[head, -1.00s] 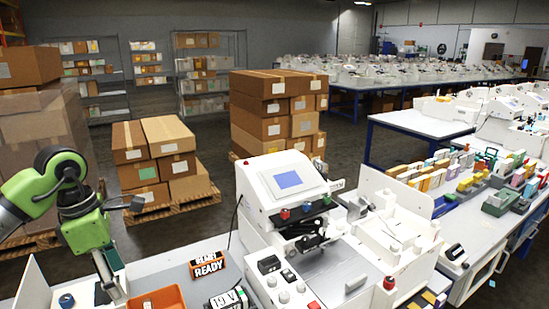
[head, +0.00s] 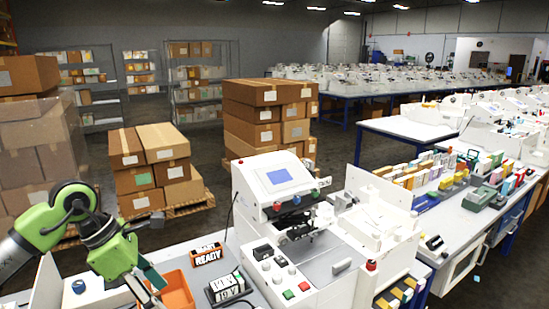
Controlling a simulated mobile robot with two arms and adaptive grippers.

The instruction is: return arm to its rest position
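My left arm, green and grey, comes in from the left edge in the head view. Its gripper (head: 148,287) points down and to the right, just over the left side of the orange bin (head: 178,292). Its two fingers look parted, and nothing shows between them. My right arm and gripper are not in view.
Stacked cartons (head: 150,165) stand on a pallet behind the bench.

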